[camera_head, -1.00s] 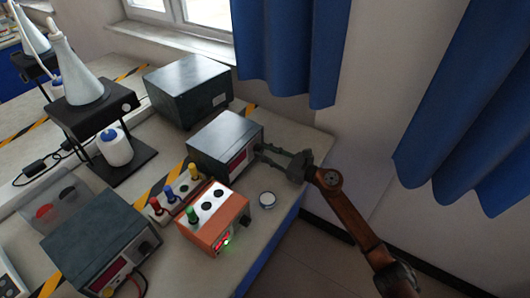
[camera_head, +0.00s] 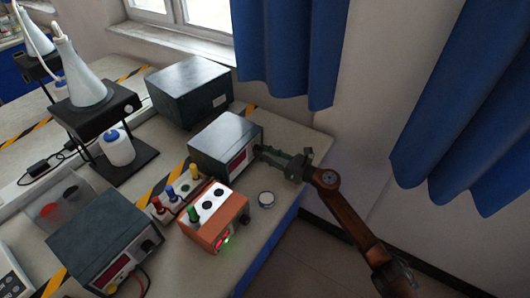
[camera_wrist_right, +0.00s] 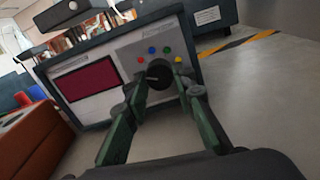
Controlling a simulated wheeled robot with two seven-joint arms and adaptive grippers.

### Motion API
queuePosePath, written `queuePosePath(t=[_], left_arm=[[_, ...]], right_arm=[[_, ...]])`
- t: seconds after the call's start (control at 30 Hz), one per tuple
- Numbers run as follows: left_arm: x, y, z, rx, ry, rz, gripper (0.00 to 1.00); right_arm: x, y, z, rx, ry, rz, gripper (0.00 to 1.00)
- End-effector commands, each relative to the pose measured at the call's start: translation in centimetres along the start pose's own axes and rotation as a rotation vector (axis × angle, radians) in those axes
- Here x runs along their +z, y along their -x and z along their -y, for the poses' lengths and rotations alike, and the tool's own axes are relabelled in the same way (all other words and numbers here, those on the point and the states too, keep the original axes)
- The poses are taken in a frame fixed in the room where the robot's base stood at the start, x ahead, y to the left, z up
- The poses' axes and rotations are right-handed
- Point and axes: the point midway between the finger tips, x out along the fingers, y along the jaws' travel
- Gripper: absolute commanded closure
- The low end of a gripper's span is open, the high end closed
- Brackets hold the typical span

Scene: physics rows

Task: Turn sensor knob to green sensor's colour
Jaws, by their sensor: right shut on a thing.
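The sensor knob (camera_wrist_right: 158,73) is a dark round knob on the front of a grey meter box (camera_head: 226,140), with green, blue, red and yellow dots in an arc around it. My right gripper (camera_head: 264,153) reaches the meter front from the right. In the right wrist view its two fingers (camera_wrist_right: 161,79) are shut on the knob, one on each side. I cannot tell which dot the knob points at. The green sensor (camera_head: 193,212) stands upright in an orange box (camera_head: 222,226) with a lit front display. My left gripper is not in view.
Red, blue and yellow plugs stand in a pale rack (camera_head: 175,192) behind the orange box. Another meter (camera_head: 103,240) stands front left, and a dark box (camera_head: 188,90) behind. Blue curtains (camera_head: 287,50) hang at the back right.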

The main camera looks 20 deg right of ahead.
Motion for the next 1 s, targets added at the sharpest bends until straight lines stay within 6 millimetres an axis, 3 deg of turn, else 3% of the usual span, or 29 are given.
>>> queuePosePath(t=[0.5, 1.0], left_arm=[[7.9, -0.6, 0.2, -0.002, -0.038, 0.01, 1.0], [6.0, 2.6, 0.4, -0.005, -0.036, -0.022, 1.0]], right_arm=[[0.4, 0.1, 0.0, -0.003, -0.493, 0.002, 1.0], [0.5, 0.1, 0.0, -0.003, -0.967, 0.003, 1.0]])
